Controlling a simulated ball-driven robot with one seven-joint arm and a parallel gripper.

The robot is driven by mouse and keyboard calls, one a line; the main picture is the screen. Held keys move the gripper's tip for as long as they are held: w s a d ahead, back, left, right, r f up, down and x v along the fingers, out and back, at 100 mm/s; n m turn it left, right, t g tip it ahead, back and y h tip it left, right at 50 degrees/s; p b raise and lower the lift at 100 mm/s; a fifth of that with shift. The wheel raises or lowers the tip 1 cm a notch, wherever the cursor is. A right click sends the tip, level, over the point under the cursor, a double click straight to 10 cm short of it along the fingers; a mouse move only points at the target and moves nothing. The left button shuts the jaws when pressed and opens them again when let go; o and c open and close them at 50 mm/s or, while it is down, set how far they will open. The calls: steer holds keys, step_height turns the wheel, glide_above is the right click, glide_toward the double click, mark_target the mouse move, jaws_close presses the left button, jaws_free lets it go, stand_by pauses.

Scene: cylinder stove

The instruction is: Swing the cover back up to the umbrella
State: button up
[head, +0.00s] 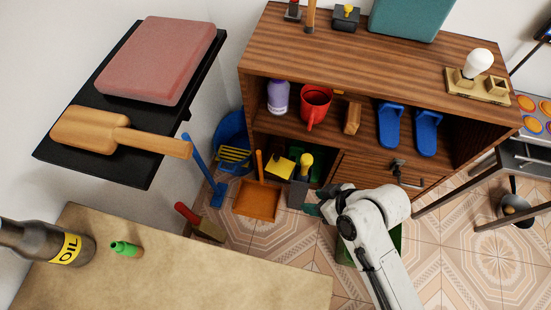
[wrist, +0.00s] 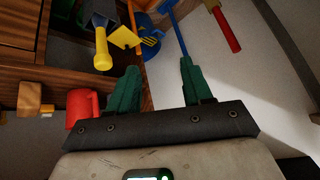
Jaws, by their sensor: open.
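No umbrella can be picked out for certain in either view. A wooden front panel (head: 362,172) with a dark handle (head: 400,178) is on the lower cabinet; I cannot tell whether it is the cover. My gripper (head: 313,209) hangs in front of the cabinet, left of that handle in the picture, with its fingers partly hidden by the wrist. In the wrist view my gripper (wrist: 160,82) has its two green fingers apart, with nothing between them. Long blue (wrist: 178,35) and red (wrist: 226,30) handles show beyond the fingers.
The wooden cabinet (head: 350,50) holds a red mug (head: 315,98), a purple bottle (head: 278,96) and blue sandals (head: 390,125). An orange dustpan (head: 257,200) and yellow-handled tools stand low before it. A table (head: 190,270) bears an oil bottle (head: 45,240).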

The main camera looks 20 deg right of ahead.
steer(key=w+a+f+n+t+y+b, duration=0.1)
steer(key=w+a+f+t+y+b, duration=0.2)
steer(key=w+f+b, duration=0.4)
steer(key=m+t+h+b, duration=0.5)
steer(key=t+h+b, duration=0.35)
steer(key=b, duration=0.95)
glide_toward(277, 159)
steer(key=w, duration=0.1)
steer(key=shift+t+y, duration=0.35)
steer(key=w, duration=0.3)
steer(key=w+b, duration=0.1)
steer(key=w, duration=0.2)
steer(key=w+d, duration=0.1)
steer(key=w, duration=0.3)
steer(key=shift+d+f, duration=0.1)
steer(key=shift+f, duration=0.25)
steer(key=shift+w, duration=0.1)
steer(key=c, duration=0.7)
steer(key=shift+r, duration=0.1)
jaws_close()
